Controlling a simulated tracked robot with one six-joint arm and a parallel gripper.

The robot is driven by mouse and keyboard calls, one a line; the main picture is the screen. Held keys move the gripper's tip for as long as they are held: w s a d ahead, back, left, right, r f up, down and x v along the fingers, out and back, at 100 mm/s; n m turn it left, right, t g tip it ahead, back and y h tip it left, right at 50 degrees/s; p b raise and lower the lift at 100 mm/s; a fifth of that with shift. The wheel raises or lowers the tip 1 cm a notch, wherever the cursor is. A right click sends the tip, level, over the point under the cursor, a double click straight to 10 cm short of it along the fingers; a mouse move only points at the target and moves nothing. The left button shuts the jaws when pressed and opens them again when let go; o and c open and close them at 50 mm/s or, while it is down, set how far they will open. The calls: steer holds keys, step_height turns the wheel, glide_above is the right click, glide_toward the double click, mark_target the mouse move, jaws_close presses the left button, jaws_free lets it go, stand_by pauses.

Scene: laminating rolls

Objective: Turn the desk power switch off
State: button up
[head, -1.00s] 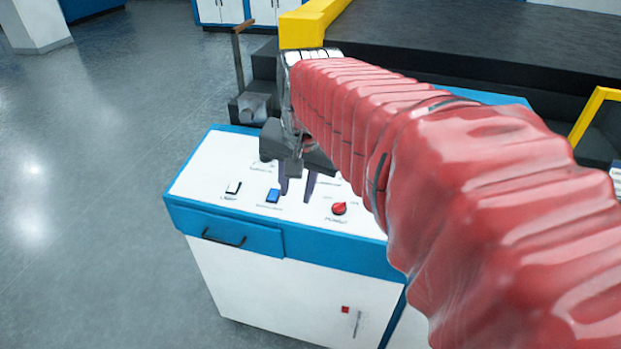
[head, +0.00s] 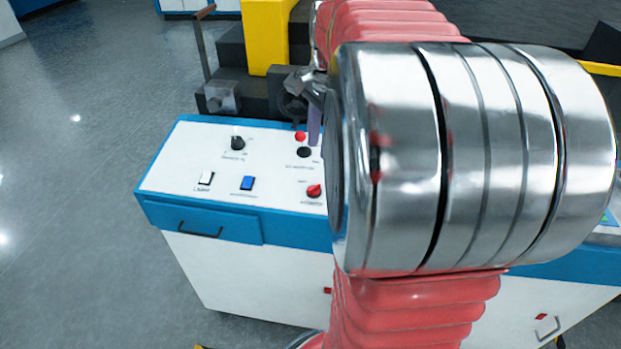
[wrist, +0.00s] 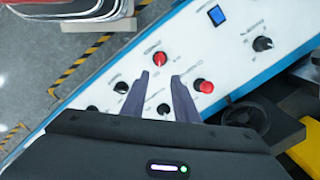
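The desk's white control panel (head: 180,160) carries a white rocker switch (head: 206,178), a blue rocker switch (head: 247,183), a red knob (head: 314,190), a black dial (head: 237,142) and a red button (head: 300,136). The labels are too small for me to tell which is the power switch. My gripper (wrist: 159,75) is open and empty over the panel. In the wrist view its fingertips point toward the red knob (wrist: 160,58), with the red button (wrist: 204,86) to their right and the blue switch (wrist: 216,16) farther up. In the head view my arm hides most of the gripper.
More black controls (wrist: 122,87) lie left of the fingers in the wrist view. A dark machine with a yellow frame (head: 266,40) and a crank lever (head: 202,45) stands behind the desk. A drawer (head: 205,222) is in the desk front. The floor (head: 70,200) at left is clear.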

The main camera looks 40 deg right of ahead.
mark_target(314, 187)
steer(key=f, duration=0.4)
steer(key=w+f, duration=0.1)
steer(key=f, duration=0.8)
steer(key=shift+w+d+f, duration=0.1)
steer(key=shift+w+f, duration=0.25)
jaws_close()
